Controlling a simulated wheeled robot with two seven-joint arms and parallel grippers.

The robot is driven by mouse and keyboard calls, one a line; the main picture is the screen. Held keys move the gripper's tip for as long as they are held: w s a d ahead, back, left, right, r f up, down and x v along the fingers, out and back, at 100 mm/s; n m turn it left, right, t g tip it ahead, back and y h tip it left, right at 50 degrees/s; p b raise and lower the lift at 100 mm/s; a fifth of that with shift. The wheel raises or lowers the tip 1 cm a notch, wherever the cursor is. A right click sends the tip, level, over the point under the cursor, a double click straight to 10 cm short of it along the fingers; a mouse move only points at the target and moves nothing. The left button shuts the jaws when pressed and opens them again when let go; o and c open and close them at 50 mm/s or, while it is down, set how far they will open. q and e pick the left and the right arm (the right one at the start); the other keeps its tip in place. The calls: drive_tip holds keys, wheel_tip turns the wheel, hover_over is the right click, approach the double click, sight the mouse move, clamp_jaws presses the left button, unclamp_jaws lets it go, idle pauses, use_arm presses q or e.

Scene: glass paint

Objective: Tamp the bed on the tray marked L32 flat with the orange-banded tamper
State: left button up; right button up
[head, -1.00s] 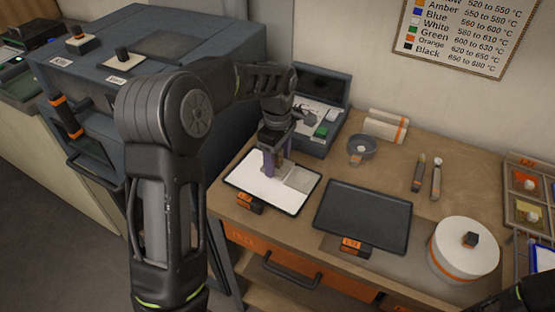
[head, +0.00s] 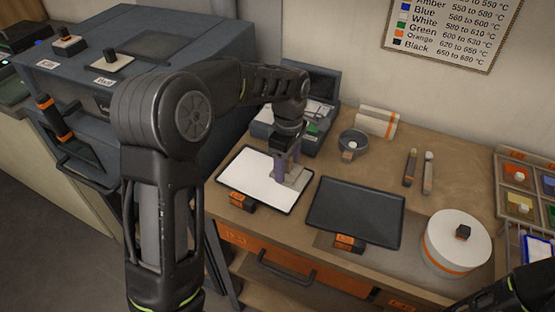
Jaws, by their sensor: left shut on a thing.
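A black-rimmed tray (head: 283,211) with a flat white bed (head: 255,180) lies on the bench. Its orange tag (head: 236,198) is too small to read. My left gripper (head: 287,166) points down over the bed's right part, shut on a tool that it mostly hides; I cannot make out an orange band. A pale grey square (head: 296,179) shows under and beside the fingers; I cannot tell whether it is the tool's plate or part of the bed. The right gripper is out of view; only part of that arm shows at lower right.
An empty dark tray (head: 355,212) with an orange tag (head: 349,243) lies to the right. A white drum (head: 457,245) stands beyond it. A kiln (head: 150,45) is at left.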

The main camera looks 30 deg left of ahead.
use_arm(q)
drive_tip(key=shift+d, duration=0.45)
drive_tip(key=shift+f, duration=0.1)
drive_tip(key=shift+f+b, duration=0.55)
drive_tip(key=shift+f, duration=0.2)
drive_tip(key=shift+s+f, duration=0.1)
drive_tip(key=shift+f, duration=0.2)
idle(1.0)
drive_tip(key=shift+r+p, duration=0.7)
drive_tip(key=shift+r, duration=0.45)
